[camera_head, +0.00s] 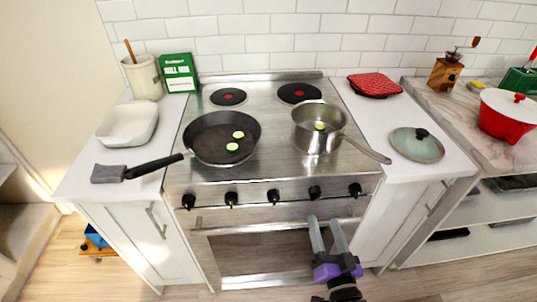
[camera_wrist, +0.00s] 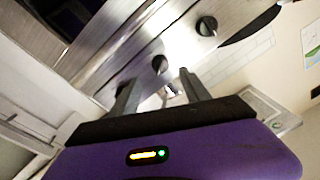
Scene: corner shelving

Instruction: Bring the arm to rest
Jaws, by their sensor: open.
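My gripper (camera_head: 328,236) is open and empty in the head view, with its purple body low in the picture. It is in front of the stove's oven door, below the row of black knobs. In the wrist view my gripper (camera_wrist: 162,92) shows two dark fingers spread apart with nothing held between them. Behind them are the stove's steel front (camera_wrist: 150,45) and several black knobs, seen tilted.
The stove (camera_head: 285,174) carries a black frying pan (camera_head: 205,150) with two green-edged slices and a steel saucepan (camera_head: 305,138) with a slice inside. A pot lid (camera_head: 416,145) lies on the right counter. Wooden floor is free in front.

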